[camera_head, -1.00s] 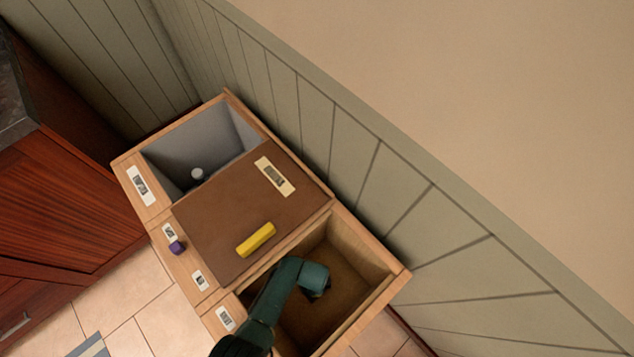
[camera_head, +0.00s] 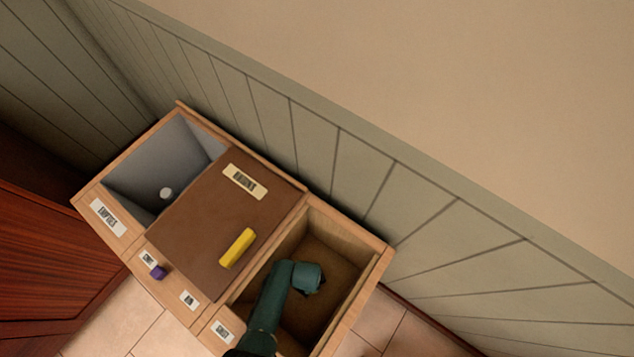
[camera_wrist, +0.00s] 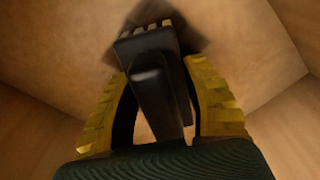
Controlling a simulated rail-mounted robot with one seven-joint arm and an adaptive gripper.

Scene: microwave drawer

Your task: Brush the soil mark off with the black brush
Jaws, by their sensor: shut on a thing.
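In the wrist view my gripper (camera_wrist: 163,85) is shut on the black brush (camera_wrist: 155,95), with a yellow finger on each side of it. The brush head points at the brown bottom of a compartment. A dark smudge, the soil mark (camera_wrist: 197,42), shows around and beyond the brush head, partly hidden by it. I cannot tell whether the brush touches the surface. In the head view my arm reaches down into the right compartment (camera_head: 345,245) of a wooden box unit. The gripper, brush and mark are hidden there.
A brown lid (camera_head: 195,220) covers the middle, with a yellow block (camera_head: 237,248) on it. A grey-lined compartment (camera_head: 135,185) at left holds a small white object (camera_head: 166,193). Wooden walls surround my gripper closely. A panelled wall (camera_head: 300,130) stands behind.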

